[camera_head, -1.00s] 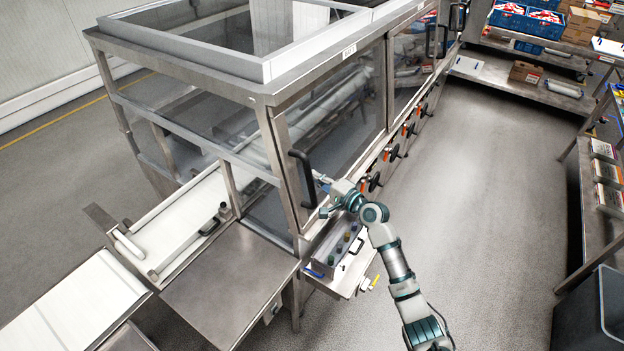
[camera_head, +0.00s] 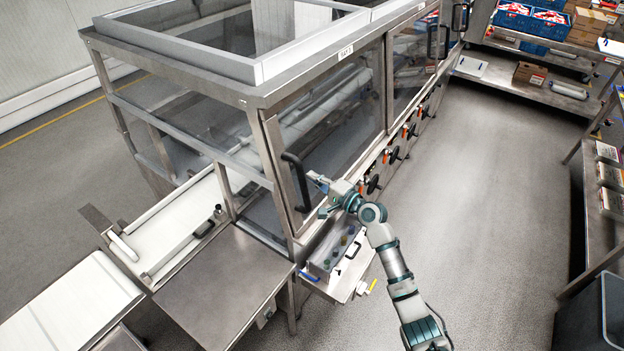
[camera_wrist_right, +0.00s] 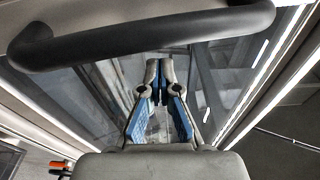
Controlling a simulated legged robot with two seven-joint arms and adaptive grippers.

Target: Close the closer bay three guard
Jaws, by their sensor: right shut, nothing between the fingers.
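The closer bay three guard (camera_head: 338,125) is a clear panel in a metal frame on the machine's aisle side, under a small bay label (camera_head: 345,52). It looks in line with the machine frame; whether a small gap stays at its edge I cannot tell. Its black bar handle (camera_head: 299,183) is upright near the guard's left edge. In the wrist view the handle (camera_wrist_right: 150,38) crosses the top. My right gripper (camera_head: 312,176) is just right of the handle, in front of the panel. Its fingers (camera_wrist_right: 158,75) are together and empty, not around the handle. My left gripper is out of view.
A control box (camera_head: 335,250) with several buttons sits below the guard. Several black knobs (camera_head: 372,184) line the machine's side. A steel table (camera_head: 222,285) and a white conveyor (camera_head: 70,305) are at left. The aisle floor (camera_head: 480,220) at right is clear.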

